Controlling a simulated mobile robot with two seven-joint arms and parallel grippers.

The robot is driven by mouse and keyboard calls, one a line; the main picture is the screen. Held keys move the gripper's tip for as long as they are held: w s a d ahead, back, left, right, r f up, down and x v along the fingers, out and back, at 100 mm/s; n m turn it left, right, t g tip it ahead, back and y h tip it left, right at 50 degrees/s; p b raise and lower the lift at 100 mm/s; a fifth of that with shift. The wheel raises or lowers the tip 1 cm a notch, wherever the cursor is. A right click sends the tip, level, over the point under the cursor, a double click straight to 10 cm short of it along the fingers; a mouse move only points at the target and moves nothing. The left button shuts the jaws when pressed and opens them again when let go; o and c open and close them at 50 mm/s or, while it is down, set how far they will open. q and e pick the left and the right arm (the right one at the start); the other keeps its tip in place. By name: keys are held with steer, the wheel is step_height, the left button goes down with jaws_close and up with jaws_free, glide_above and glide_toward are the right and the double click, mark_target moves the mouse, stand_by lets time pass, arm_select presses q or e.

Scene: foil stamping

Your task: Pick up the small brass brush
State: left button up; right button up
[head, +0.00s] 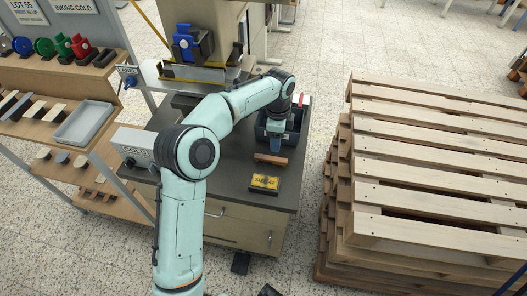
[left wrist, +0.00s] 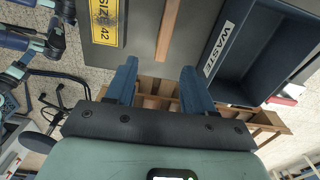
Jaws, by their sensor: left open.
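A small brush with a narrow brown wooden back (head: 270,159) lies on the dark bench top, between the waste bin and the yellow SIZE 42 label. Its wooden strip also shows at the top of the left wrist view (left wrist: 168,30). I cannot make out its bristles. My left gripper (head: 275,146) hangs over the bench just behind the brush in the head view, beside the bin. Its blue fingers (left wrist: 155,82) are apart with nothing between them, and the brush lies beyond the fingertips. My right gripper does not show.
A dark bin marked WASTE (left wrist: 262,55) stands close to the left gripper. The yellow-labelled SIZE 42 block (head: 265,182) lies in front of the brush. Stacked pallets (head: 430,170) stand right of the bench, a shelf with a grey tray (head: 82,124) left. Bench top left of the brush is clear.

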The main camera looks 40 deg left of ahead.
mark_target(272, 158)
arm_select(q)
steer(key=f, duration=0.4)
steer(key=a+f+b, duration=0.1)
steer(key=f, duration=0.3)
steer(key=f+b, duration=0.1)
steer(key=f, duration=0.2)
steer(key=shift+a+f, duration=0.25)
steer(key=shift+f, duration=0.15)
jaws_close()
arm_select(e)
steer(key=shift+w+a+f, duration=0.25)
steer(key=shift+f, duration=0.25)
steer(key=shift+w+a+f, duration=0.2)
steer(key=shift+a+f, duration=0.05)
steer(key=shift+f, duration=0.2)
